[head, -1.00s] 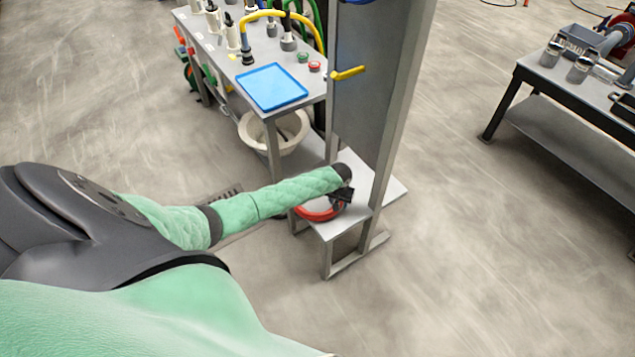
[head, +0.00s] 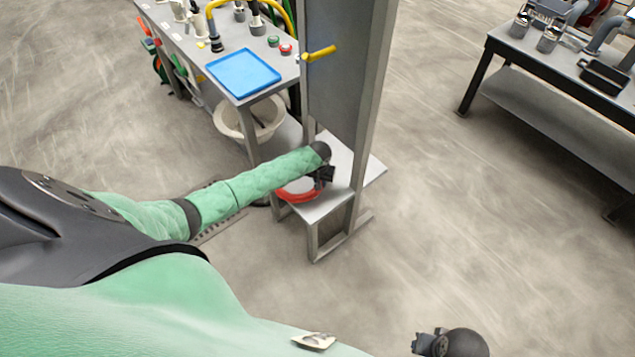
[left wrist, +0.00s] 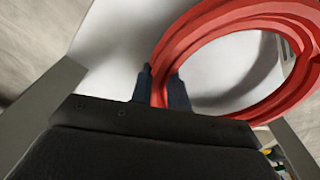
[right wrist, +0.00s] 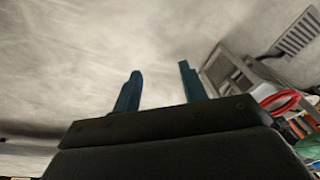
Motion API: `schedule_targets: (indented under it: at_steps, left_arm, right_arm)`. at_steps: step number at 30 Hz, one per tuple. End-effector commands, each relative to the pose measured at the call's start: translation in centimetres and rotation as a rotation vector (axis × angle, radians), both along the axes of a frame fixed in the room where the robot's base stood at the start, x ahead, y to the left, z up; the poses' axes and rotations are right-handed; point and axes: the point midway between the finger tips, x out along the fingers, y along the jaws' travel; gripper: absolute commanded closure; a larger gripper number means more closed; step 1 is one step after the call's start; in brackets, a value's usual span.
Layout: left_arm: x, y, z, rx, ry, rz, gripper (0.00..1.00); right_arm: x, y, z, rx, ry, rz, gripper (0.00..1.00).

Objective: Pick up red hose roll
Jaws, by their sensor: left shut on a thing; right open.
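The red hose roll (head: 297,194) is on or just above the low grey shelf (head: 322,205) at the foot of a tall metal panel. It is a coiled red ring, partly hidden by my left forearm in the head view. In the left wrist view the coil (left wrist: 240,20) fills the upper right. My left gripper (left wrist: 163,85) is shut on one side of the coil, with a finger on each side of the hose. My right gripper (right wrist: 160,85) is open and empty, well away from the coil; it also shows at the bottom of the head view (head: 416,346).
The tall metal panel (head: 337,85) with a yellow handle (head: 320,53) rises beside the shelf. A workbench with a blue tray (head: 243,72) stands behind, a white bucket (head: 232,125) below it. Another table (head: 545,65) stands at the right. The floor between is clear.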

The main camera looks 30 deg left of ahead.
Motion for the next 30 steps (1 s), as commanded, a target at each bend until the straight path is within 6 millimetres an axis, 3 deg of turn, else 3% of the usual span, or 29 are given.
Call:
schedule_targets:
  at_steps: [3,11,21,30]
  left_arm:
    - [0.1,0.0,2.1,0.000,-0.004,-0.001,1.00]
    - [-1.0,-5.2,5.2,-0.002,-0.003,-0.002,1.00]
    - [-2.0,-10.1,8.3,-0.001,-0.002,0.000,1.00]
    - [-2.3,-11.4,9.2,0.000,-0.001,0.000,1.00]
  right_arm:
    - [-0.7,-0.1,2.4,0.006,-0.005,-0.004,0.57]
    - [-1.6,-0.3,5.4,0.011,-0.007,-0.002,0.57]
    - [-1.0,0.8,3.8,0.034,-0.037,0.010,0.57]
    - [-0.8,1.2,3.6,0.041,-0.045,0.013,0.57]
